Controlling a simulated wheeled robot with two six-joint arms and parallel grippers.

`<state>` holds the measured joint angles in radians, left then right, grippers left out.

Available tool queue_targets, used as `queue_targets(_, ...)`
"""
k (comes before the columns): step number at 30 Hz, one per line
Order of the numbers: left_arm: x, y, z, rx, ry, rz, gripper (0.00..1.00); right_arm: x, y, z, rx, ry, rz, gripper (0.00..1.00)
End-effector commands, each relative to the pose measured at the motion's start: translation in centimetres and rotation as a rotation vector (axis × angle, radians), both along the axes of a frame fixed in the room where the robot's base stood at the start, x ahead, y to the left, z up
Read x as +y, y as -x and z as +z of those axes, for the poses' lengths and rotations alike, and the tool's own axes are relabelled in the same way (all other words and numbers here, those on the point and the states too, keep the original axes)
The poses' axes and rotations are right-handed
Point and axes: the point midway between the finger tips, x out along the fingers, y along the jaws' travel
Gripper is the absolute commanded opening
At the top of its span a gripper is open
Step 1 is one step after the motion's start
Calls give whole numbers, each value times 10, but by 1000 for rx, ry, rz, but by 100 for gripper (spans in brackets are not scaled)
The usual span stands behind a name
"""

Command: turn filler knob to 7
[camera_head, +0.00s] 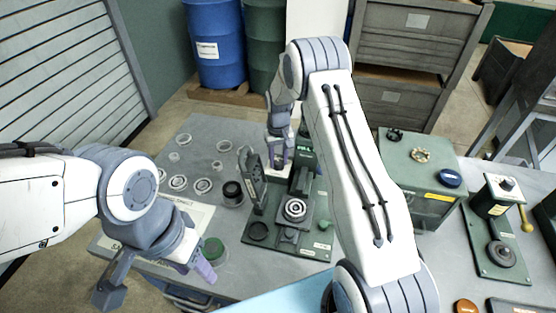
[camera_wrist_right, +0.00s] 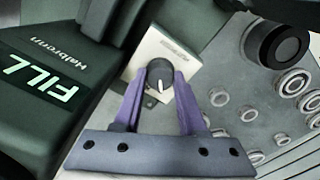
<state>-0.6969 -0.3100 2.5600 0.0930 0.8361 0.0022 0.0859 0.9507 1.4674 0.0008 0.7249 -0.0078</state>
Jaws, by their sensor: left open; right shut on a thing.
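The filler (camera_wrist_right: 50,75) is a dark green machine with a lit "FILL" label in the right wrist view. Its black filler knob (camera_wrist_right: 159,70) has a short white pointer mark and stands on a pale plate (camera_wrist_right: 145,48). My right gripper (camera_wrist_right: 160,84) is shut on the knob, one purple finger on each side. The pointer mark faces down toward my palm in that view; no dial numbers are readable. In the head view my right gripper (camera_head: 281,154) is at the filler (camera_head: 305,155), and the knob is hidden. My left gripper (camera_head: 158,284) is open and empty near the table's front-left edge.
Pale rings (camera_head: 203,186) and a black cup (camera_head: 232,193) lie left of the filler. A green base (camera_head: 318,243) carries a ringed part (camera_head: 295,209) in front of it. A green box (camera_head: 420,175) and another machine (camera_head: 500,240) stand to the right.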

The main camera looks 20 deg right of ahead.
Motion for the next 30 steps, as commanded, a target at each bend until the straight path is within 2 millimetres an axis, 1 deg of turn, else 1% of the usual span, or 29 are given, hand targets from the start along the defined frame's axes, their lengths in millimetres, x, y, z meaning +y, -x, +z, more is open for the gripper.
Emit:
queue_targets(1, 0, 0, 0, 0, 0, 0, 50, 0, -2, 2, -8, 1, 3, 0)
queue_targets(8, 0, 0, 0, 0, 0, 0, 50, 0, -3, 2, -8, 1, 3, 0)
queue_targets(9, 0, 0, 0, 0, 0, 0, 50, 0, -3, 2, -9, 2, 3, 48)
queue_targets(11, 0, 0, 0, 0, 0, 0, 50, 0, -3, 2, -8, 2, 3, 70)
queue_targets(20, 0, 0, 0, 0, 0, 0, 50, 0, -1, 1, -3, 1, 1, 70)
queue_targets(23, 0, 0, -3, 0, 0, 0, 50, 0, -1, 5, -4, 1, 1, 70)
queue_targets(26, 0, 0, -8, 0, 0, 0, 50, 0, -2, 18, -7, 2, 1, 70)
queue_targets(30, 0, 0, -17, 0, 0, -1, 50, 0, -3, 45, -9, 2, 1, 70)
